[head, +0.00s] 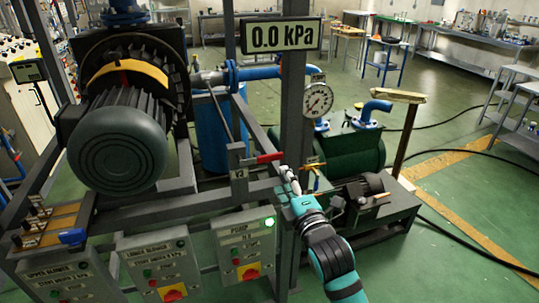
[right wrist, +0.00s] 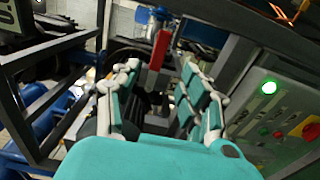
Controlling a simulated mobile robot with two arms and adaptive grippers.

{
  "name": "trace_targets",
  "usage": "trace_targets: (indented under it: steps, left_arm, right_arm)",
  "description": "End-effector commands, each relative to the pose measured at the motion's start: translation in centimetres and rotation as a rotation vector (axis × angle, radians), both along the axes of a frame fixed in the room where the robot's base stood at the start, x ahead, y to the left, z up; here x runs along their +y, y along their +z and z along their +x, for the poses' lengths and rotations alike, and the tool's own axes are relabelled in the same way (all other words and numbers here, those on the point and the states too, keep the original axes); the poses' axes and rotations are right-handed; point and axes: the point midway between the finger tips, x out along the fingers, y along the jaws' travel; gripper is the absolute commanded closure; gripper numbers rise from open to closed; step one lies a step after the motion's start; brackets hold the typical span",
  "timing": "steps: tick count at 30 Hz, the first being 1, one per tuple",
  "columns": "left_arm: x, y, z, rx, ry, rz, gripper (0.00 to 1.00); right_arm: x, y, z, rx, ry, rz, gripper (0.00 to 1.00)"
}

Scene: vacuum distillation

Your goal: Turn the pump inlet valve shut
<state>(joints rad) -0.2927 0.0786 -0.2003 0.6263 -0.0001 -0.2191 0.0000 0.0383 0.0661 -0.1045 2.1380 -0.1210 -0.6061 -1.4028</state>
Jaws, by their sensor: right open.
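The valve labelled V2 has a red lever handle (head: 262,159) on the grey frame, left of the upright post. The lever lies roughly level in the head view. My right gripper (head: 288,178) is just right of and below the lever, reaching up from the lower right. In the right wrist view, the red lever (right wrist: 158,50) shows ahead, in the gap between the two spread fingers of my right gripper (right wrist: 157,85). The fingers are open, and I see no grip on the lever. The valve body is partly hidden in the wrist view. My left gripper is not in view.
A pump control box (head: 245,250) with a lit green lamp stands below the lever. A display (head: 281,36) reads 0.0 kPa.

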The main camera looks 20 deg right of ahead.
Motion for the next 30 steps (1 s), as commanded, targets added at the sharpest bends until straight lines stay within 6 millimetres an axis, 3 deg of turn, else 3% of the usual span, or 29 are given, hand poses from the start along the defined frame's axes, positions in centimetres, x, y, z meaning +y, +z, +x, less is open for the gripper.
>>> trace_targets:
  steps: [9,15,21,30]
  left_arm:
    - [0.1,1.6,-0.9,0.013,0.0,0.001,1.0]
    - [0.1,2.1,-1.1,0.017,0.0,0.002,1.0]
    - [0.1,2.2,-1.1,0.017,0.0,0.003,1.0]
    - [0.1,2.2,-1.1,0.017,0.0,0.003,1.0]
  right_arm:
    - [0.3,0.2,7.1,0.001,0.0,0.004,0.56]
    - [0.4,0.1,10.0,0.001,0.0,0.002,0.56]
    - [0.4,0.0,11.1,0.001,0.0,0.003,0.56]
    - [0.4,-0.1,11.2,0.0,0.0,0.002,0.58]
